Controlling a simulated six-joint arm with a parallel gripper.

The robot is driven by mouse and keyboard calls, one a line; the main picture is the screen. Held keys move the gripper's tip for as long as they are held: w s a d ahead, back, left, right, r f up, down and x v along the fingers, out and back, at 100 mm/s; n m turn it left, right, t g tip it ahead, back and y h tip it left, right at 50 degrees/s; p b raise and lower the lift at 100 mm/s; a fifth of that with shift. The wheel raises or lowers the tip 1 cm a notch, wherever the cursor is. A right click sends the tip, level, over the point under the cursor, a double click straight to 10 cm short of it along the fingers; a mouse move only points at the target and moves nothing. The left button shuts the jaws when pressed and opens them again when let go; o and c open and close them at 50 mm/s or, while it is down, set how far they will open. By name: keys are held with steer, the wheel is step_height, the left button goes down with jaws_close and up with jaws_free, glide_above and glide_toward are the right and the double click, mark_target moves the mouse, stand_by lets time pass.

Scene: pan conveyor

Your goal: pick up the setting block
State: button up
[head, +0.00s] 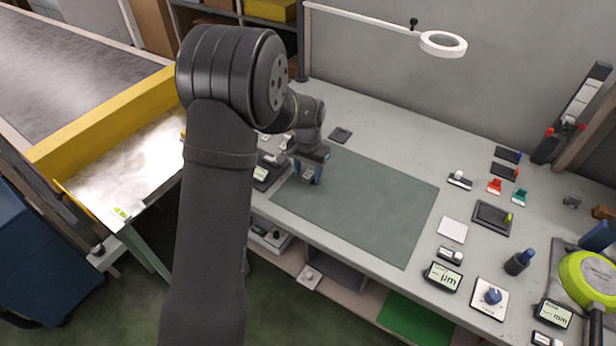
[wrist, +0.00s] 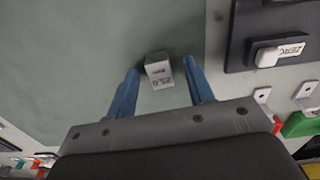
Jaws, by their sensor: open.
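The setting block, a small light grey block with dark printing (wrist: 158,70), sits on the green mat (wrist: 75,45) in the wrist view. My gripper (wrist: 160,67) is open, with one blue finger on each side of the block near the fingertips. Gaps show between the block and both fingers, and I cannot tell how far the tips are above the mat. In the head view my gripper (head: 309,172) is low over the left part of the mat (head: 365,200). There I cannot clearly make out the block between the fingers.
A dark holder (wrist: 240,40) with a white piece marked ZERO (wrist: 280,52) lies close to the right of my gripper in the wrist view. In the head view the mat's middle is clear. Displays (head: 443,277) and small tools crowd the bench's right side. A ring lamp (head: 443,43) hangs above.

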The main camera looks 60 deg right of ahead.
steer(key=shift+c, duration=0.2)
jaws_close()
steer(key=shift+r, duration=0.1)
